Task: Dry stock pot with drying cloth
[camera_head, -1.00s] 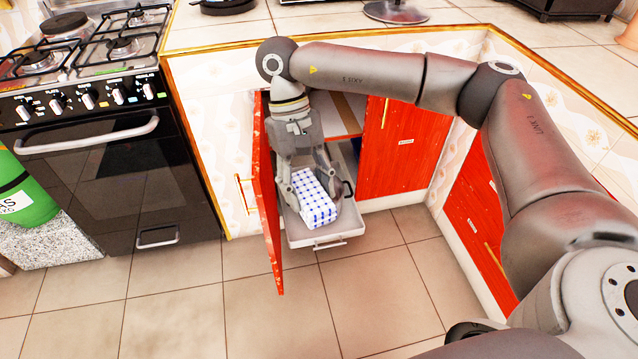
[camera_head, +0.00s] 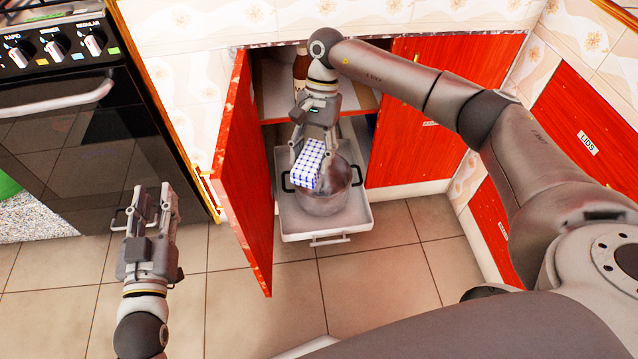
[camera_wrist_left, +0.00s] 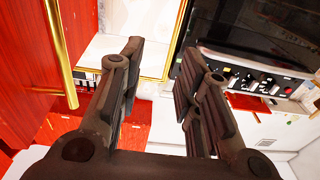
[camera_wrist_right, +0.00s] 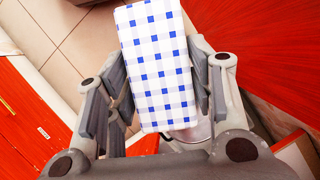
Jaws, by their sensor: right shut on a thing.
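The drying cloth (camera_head: 308,163) is a white block with a blue check. My right gripper (camera_head: 313,150) is shut on it; in the right wrist view the cloth (camera_wrist_right: 158,65) sits between both fingers. The stock pot (camera_head: 328,199) is a grey metal pot with dark side handles, standing in the pulled-out drawer (camera_head: 360,218). The cloth is over the pot's left part and hides some of its rim; I cannot tell whether they touch. My left gripper (camera_head: 152,200) is open and empty, in front of the stove; its fingers stand apart in the left wrist view (camera_wrist_left: 161,65).
An open red cabinet door (camera_head: 245,170) stands just left of the drawer, between my two grippers. A bottle (camera_head: 301,66) stands inside the cabinet. The black stove (camera_head: 110,150) is at the left. The tiled floor (camera_head: 370,290) ahead of the drawer is clear.

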